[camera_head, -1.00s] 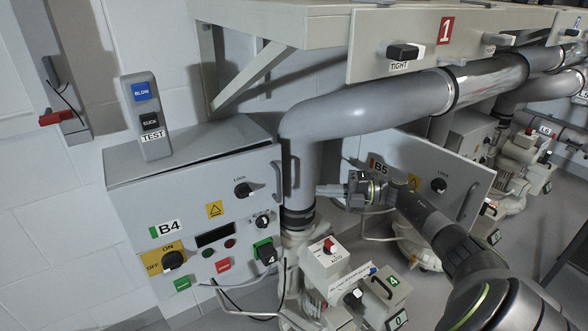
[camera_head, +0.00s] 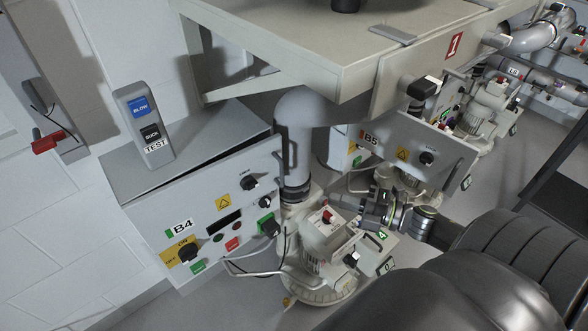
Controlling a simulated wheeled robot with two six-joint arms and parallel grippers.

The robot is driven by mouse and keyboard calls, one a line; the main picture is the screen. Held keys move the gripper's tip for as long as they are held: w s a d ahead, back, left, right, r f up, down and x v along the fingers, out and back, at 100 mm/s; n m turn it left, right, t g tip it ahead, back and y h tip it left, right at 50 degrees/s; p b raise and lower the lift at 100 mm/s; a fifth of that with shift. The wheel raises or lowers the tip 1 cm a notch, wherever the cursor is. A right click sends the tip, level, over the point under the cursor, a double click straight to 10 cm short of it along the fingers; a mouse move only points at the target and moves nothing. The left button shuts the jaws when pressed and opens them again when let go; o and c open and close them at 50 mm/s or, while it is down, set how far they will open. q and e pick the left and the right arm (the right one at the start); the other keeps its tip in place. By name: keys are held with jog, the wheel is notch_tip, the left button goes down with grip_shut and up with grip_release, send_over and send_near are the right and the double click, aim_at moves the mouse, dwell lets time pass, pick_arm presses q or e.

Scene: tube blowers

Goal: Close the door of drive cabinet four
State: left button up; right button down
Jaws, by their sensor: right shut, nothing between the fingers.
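Drive cabinet four, labelled B4 (camera_head: 182,226), stands at the left with its light grey door (camera_head: 208,205) facing forward. A dark gap shows along the door's top edge between door and cabinet body, so the door looks slightly ajar. Its bar handle (camera_head: 281,168) is at the right edge, beside the grey pipe. My right gripper (camera_head: 338,199) is shut and empty, to the right of the door and pipe, pointing left and apart from the handle. My left gripper is not in view.
A vertical grey pipe (camera_head: 295,160) stands close by the door's right edge. A blower motor (camera_head: 322,236) sits below my gripper. Cabinet B5 (camera_head: 410,150) stands behind. A pale shelf (camera_head: 300,50) overhangs above. A test switch box (camera_head: 145,123) stands on the cabinet.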

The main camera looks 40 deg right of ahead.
jog(key=w+d+p+x, duration=0.1)
jog(key=d+x, duration=0.1)
jog(key=x, duration=1)
jog(key=shift+w+p, duration=0.4)
jog(key=shift+w, duration=0.2)
